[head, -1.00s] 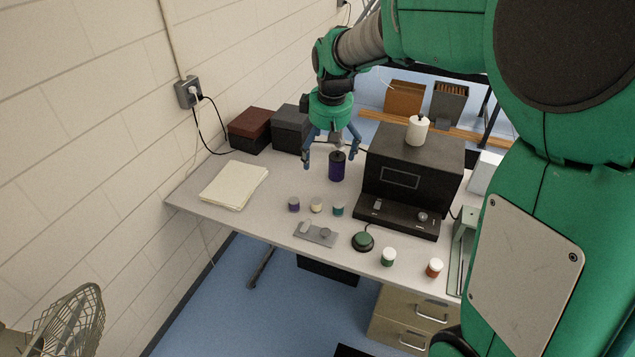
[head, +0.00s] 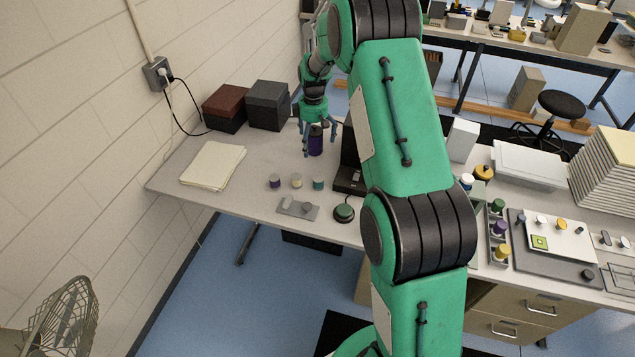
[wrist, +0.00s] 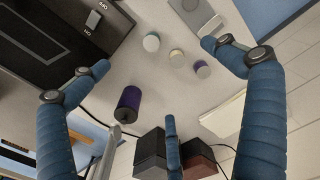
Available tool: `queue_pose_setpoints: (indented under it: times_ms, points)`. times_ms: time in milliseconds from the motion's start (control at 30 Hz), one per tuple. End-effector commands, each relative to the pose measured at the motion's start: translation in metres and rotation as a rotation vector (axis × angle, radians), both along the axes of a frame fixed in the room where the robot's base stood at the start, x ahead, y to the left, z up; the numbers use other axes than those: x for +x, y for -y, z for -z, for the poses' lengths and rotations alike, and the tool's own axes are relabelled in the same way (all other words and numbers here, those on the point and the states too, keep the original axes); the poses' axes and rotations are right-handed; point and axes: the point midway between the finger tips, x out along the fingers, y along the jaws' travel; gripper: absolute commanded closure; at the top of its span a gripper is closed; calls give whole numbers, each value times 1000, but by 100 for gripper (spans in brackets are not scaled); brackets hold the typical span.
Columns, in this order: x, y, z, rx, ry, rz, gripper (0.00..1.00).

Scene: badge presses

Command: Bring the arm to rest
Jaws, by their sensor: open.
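My green arm reaches across the middle of the head view. My gripper (head: 318,138) has blue fingers and is at the far part of the table (head: 170,185). Its fingers are spread and hold nothing. A dark purple cylinder (head: 316,146) appears just behind or below the fingers in the head view. In the wrist view the purple cylinder (wrist: 127,103) stands apart from the spread fingers, with bare tabletop around it. My arm hides most of the black press (head: 349,165), which also shows at the upper left of the wrist view (wrist: 50,55).
Several small capped jars, including a purple one (head: 274,182), stand near a grey plate (head: 298,208) and a green button (head: 344,213). A paper stack (head: 212,165) and dark boxes (head: 268,105) lie left. Trays and a white board (head: 560,240) occupy the right. A fan (head: 65,315) stands lower left.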

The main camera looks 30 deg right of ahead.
Motion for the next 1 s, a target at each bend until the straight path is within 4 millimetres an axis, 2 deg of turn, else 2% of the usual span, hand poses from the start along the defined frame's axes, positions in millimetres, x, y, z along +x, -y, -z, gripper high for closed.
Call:
queue_pose_setpoints:
  times_ms: [33, 100, 300, 833, 1000]
  points:
    - [3, 6, 14, 2, -12, -10, 0]
    - [7, 12, 30, 5, -21, -26, 0]
    - [14, 23, 57, 9, -36, -58, 0]
    - [15, 25, 65, 10, -40, -64, 0]
    - [15, 25, 77, 10, -41, -64, 0]
